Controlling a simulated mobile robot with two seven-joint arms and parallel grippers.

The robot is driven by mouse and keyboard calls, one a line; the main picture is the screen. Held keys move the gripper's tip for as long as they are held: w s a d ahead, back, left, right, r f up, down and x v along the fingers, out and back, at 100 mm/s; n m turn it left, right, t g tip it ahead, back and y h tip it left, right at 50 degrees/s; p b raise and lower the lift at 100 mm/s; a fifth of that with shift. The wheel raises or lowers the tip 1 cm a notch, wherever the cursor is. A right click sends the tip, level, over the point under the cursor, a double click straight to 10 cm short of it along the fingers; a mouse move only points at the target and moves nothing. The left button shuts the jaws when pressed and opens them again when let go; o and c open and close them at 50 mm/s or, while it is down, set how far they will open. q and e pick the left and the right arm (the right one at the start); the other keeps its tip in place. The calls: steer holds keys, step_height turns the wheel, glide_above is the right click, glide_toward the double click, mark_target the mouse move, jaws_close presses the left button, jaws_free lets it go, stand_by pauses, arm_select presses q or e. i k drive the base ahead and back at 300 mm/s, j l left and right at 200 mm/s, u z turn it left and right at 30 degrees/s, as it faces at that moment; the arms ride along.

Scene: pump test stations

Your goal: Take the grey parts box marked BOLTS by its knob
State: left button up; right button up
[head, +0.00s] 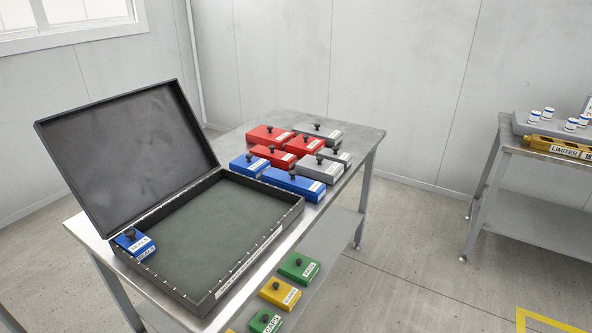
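Several grey parts boxes with black knobs stand on the right part of the table, among red and blue ones. One grey box (309,131) is at the back. A smaller grey box (343,157) is at the right, partly hidden. A third grey box (314,171) is in front of it. Their white labels are too small to read, so I cannot tell which is marked BOLTS. Neither of my grippers is in view.
An open black case (205,235) fills the table's left part, with a blue box (127,238) in its left corner. Red boxes (267,136) and blue boxes (292,185) crowd the grey ones. Green and yellow boxes (280,294) lie below. Another table (541,200) stands right.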

mark_target(332, 171)
steer(key=i+l+u, duration=0.1)
steer(key=u, duration=0.25)
steer(key=l+u, duration=0.2)
steer(key=u, duration=0.2)
steer(key=i+l+u, duration=0.1)
steer(key=u, duration=0.25)
steer(key=l+u, duration=0.5)
steer(key=l, duration=0.85)
steer(key=k+l+u, duration=0.15)
steer(key=l, duration=0.35)
